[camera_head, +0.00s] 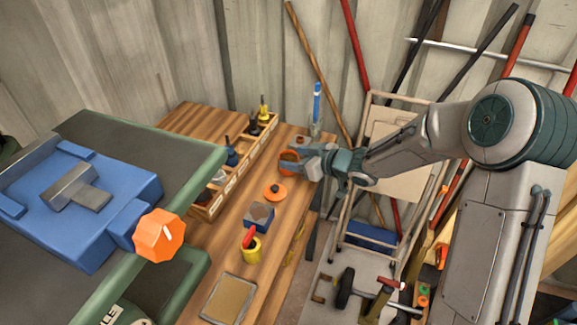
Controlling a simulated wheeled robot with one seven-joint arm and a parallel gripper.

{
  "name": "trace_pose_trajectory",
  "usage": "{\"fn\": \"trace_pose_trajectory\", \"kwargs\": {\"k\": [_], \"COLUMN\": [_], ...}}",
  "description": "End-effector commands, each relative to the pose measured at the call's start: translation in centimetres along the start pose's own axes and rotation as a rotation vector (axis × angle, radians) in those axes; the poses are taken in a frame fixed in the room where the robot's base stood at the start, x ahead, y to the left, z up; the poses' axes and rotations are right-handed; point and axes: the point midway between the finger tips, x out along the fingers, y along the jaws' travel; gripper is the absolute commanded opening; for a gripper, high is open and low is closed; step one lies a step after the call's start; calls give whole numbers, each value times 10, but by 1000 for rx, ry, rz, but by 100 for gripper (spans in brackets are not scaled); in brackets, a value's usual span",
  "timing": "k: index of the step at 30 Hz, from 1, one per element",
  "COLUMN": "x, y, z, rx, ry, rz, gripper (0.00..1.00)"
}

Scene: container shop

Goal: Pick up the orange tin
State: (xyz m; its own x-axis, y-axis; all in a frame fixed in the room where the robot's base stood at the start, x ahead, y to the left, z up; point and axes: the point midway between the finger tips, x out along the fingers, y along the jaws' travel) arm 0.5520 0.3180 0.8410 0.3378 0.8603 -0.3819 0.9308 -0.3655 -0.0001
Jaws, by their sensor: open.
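An orange tin (288,163) stands on the wooden bench near its back right edge. My gripper (296,161) reaches in from the right, with its open fingers at the tin, one on each side as far as I can see. The fingers partly cover the tin, and I cannot tell whether they touch it. A flat orange round piece (276,192) with a dark centre lies on the bench just in front.
A blue machine (80,205) with an orange knob (160,236) stands left.

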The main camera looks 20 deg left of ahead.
Motion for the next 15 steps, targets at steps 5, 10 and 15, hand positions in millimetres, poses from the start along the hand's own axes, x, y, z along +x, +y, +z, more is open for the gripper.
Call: {"fn": "trace_pose_trajectory", "kwargs": {"k": [5, 10, 15], "x": [26, 46, 50], "y": [-1, 0, 1], "z": [4, 3, 2], "rx": [1, 0, 0], "ry": [0, 0, -1], "rz": [-3, -1, 1], "gripper": [59, 59, 59]}}
